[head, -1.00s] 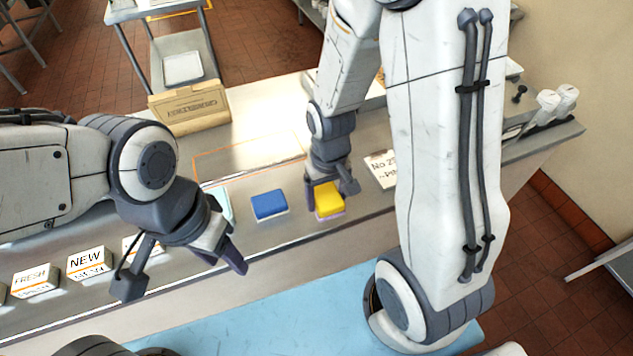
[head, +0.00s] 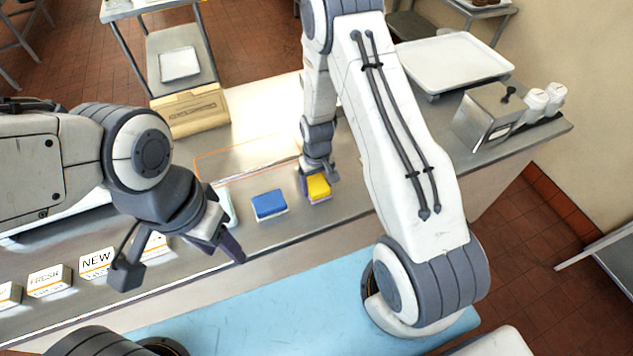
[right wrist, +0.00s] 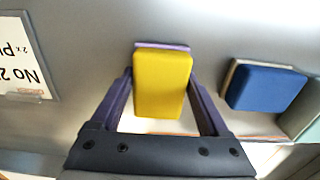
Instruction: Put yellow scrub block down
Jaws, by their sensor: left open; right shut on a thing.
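The yellow scrub block (head: 318,188) is at the counter's surface, just right of the blue block (head: 269,205). My right gripper (head: 318,180) reaches down over it and is shut on it. In the right wrist view the yellow block (right wrist: 162,85) sits between the two fingers, with a purple layer showing along its far edge. Whether its underside touches the counter cannot be told. My left gripper (head: 180,262) is open and empty, in front of the counter's near edge at the left.
The blue block (right wrist: 266,87) is close beside the right gripper. A pale green block (head: 228,206) stands left of it. Small labelled cards (head: 97,263) line the counter's left front. A napkin dispenser (head: 490,115) and a white tray (head: 452,62) are at the right.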

